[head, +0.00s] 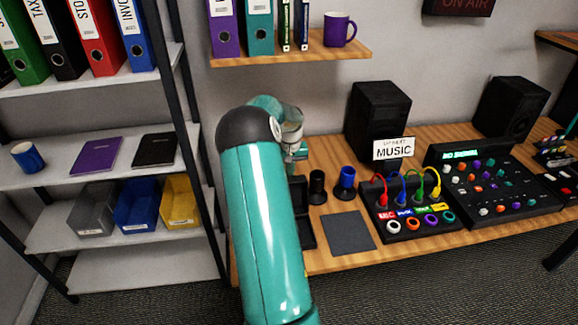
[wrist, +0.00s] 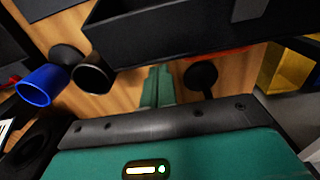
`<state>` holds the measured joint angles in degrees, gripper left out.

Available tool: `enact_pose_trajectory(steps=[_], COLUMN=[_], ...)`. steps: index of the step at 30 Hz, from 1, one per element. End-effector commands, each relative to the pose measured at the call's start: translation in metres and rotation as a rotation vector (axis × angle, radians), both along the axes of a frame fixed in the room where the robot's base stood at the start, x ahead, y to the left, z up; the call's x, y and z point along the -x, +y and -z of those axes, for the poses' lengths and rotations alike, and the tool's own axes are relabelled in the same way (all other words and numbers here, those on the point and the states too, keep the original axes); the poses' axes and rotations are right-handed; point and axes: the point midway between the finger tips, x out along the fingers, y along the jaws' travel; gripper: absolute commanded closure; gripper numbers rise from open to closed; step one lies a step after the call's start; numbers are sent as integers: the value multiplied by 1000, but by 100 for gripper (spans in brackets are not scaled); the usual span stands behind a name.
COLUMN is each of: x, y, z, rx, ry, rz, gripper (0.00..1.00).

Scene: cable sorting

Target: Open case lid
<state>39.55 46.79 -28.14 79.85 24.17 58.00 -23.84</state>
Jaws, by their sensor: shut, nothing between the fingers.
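The black case (head: 304,228) lies on the wooden desk, just right of my teal arm, which hides most of it in the head view. A dark panel (head: 298,192) rises at its back; I cannot tell for sure whether this is the lid. In the wrist view a black box-like part of the case (wrist: 150,38) fills the top, its edge tilted. My gripper (wrist: 157,75) shows there as two green fingers, shut together and empty, close to the near edge of the case. I cannot tell if they touch it. In the head view my arm hides the fingers.
A black cup (head: 317,186) and a blue cup (head: 345,182) stand right of the case. A grey mat (head: 351,233), a cable box (head: 408,215) with coloured plugs and a mixer (head: 492,185) lie further right. A shelf (head: 290,52) hangs above; a rack with bins (head: 137,205) stands left.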

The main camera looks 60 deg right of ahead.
Motion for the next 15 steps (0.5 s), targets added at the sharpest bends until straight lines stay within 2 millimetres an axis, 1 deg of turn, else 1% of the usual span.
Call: enact_pose_trajectory(steps=[3,15], x=[3,5], y=[5,6], z=[-2,-3], rx=[1,5], ry=[-1,-6], rz=[-1,0], gripper=[100,100])
